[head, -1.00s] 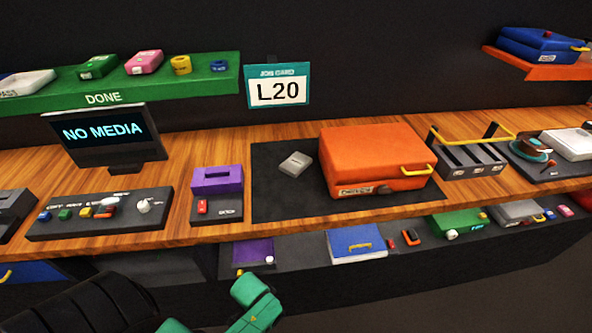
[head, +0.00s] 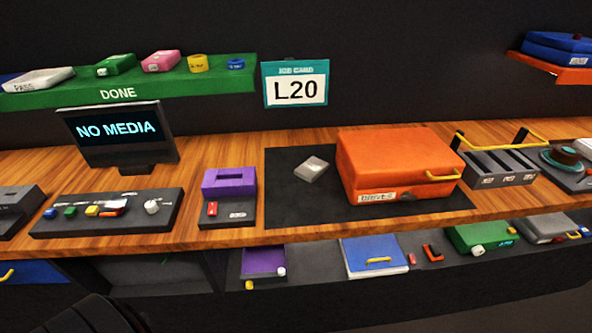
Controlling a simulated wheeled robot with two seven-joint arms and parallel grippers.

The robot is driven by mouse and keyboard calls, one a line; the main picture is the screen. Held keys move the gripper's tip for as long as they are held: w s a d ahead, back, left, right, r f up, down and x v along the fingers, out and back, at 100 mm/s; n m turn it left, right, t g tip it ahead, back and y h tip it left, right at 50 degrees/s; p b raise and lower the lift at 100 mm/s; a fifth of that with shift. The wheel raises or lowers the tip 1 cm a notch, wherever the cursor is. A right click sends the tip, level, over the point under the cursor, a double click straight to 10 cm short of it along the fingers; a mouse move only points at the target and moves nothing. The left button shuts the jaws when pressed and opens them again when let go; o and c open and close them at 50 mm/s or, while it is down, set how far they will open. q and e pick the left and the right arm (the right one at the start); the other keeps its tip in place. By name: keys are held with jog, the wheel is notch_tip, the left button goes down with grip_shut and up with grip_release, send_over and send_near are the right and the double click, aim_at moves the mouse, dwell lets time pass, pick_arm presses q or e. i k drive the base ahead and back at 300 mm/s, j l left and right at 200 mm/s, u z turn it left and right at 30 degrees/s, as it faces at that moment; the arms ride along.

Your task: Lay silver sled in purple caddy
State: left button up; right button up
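A small silver-grey block (head: 311,169), which looks like the silver sled, lies flat on the dark mat (head: 290,211), just left of the orange case. A purple box with a dark slot in its upper part (head: 229,183) stands on a dark base on the bench, left of the mat. Another purple item (head: 263,261) sits on the lower shelf. I cannot tell which purple one is the caddy. The silver block is apart from both. Neither gripper shows; only a dark part of my arm is at the bottom left.
A closed orange case (head: 392,163) stands on the mat. A dark slotted rack with a yellow handle (head: 497,167) is to its right. A button panel (head: 108,214) and a "NO MEDIA" screen (head: 116,131) are at left. A green "DONE" shelf (head: 118,93) and "L20" card (head: 295,85) are behind.

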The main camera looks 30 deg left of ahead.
aim_at(265, 261)
jog(key=j+u, duration=0.5)
jog(key=i+j+u, duration=0.1)
jog(key=j+u, duration=0.35)
jog(key=j, duration=0.2)
